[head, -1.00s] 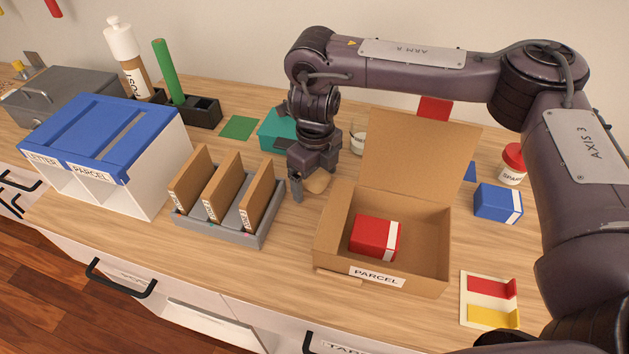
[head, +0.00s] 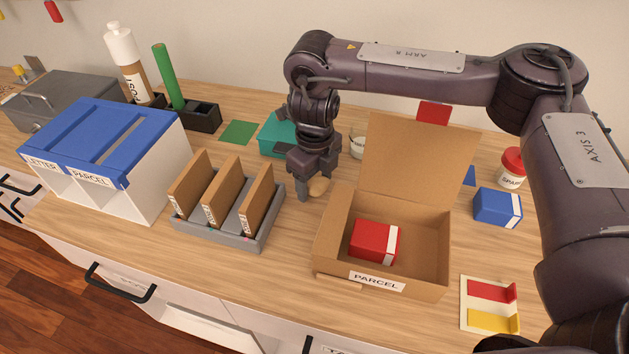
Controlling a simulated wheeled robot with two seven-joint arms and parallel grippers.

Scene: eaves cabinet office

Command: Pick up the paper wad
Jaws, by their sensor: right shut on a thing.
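The paper wad is a small tan, rounded lump (head: 319,187) in the head view, at the middle of the desk, just left of the open parcel box. My right gripper (head: 312,188) points down over it and is shut on it, with a dark finger against its left side. The far finger and part of the wad are hidden. I cannot tell whether the wad touches the desk. My left gripper is not in view.
The open cardboard parcel box (head: 430,275) holds a red box (head: 374,241). A grey rack with brown dividers (head: 262,240) stands to the left of my gripper. A teal box (head: 272,137) is behind. Bare desk lies in front of my gripper.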

